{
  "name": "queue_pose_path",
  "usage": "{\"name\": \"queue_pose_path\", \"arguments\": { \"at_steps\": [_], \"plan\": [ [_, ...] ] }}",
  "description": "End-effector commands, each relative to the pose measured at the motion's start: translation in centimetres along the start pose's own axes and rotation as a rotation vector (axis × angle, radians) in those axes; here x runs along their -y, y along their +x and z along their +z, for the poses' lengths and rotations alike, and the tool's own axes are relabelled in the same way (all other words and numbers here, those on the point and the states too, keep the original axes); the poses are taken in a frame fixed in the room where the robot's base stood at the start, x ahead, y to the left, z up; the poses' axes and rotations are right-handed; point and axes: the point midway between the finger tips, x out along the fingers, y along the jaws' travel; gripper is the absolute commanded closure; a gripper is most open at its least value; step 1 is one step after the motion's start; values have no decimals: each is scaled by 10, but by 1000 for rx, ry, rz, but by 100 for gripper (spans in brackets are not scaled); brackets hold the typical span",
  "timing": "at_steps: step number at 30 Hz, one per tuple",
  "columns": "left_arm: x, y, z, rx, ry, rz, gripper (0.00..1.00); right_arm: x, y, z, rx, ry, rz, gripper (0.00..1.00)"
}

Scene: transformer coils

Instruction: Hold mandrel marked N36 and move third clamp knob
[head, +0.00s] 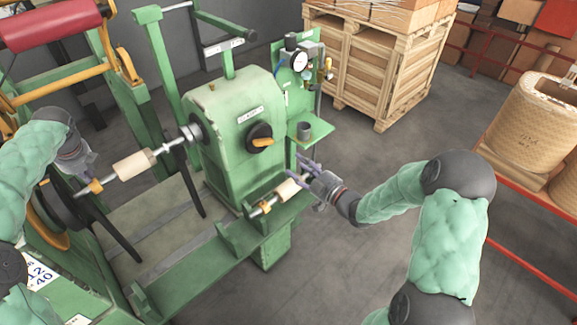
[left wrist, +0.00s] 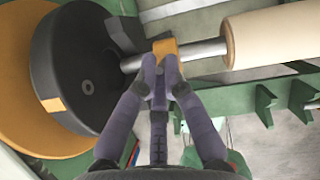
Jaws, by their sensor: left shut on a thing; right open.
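A cream cylindrical mandrel (head: 133,165) sits on the metal shaft left of the green headstock; it also shows in the left wrist view (left wrist: 275,38). My left gripper (left wrist: 160,65) is shut on the orange clamp knob (left wrist: 165,48) on the shaft, between the black disc and the mandrel; the knob also shows in the head view (head: 95,187). A second cream mandrel (head: 287,189) lies on the green ledge, with an orange piece (head: 266,206) at its near end. My right gripper (head: 303,169) is open, its fingers close by this mandrel; contact is unclear. No N36 mark is readable.
The green headstock (head: 228,115) carries a black dial with an orange handle (head: 261,138). A gauge (head: 299,61) and a small grey cup (head: 304,130) are behind it. A wooden crate (head: 375,65) stands at the back. Open floor lies right of the machine.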

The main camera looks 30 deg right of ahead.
Motion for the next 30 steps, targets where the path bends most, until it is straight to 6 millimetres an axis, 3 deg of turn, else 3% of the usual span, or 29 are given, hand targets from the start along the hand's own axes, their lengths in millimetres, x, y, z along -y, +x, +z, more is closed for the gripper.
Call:
{"name": "queue_pose_path", "arguments": {
  "at_steps": [15, 21, 30],
  "plan": [
    [2, 0, 0, 3, 1, -4, 100, 0, -90, 0, 4, 0, 4, 48],
    [2, 0, 0, 3, 1, -4, 100, 0, -108, 0, 2, -1, 2, 48],
    [2, 0, 1, 4, 0, -4, 100, 1, -113, 0, 0, 0, 0, 48]
  ]
}}
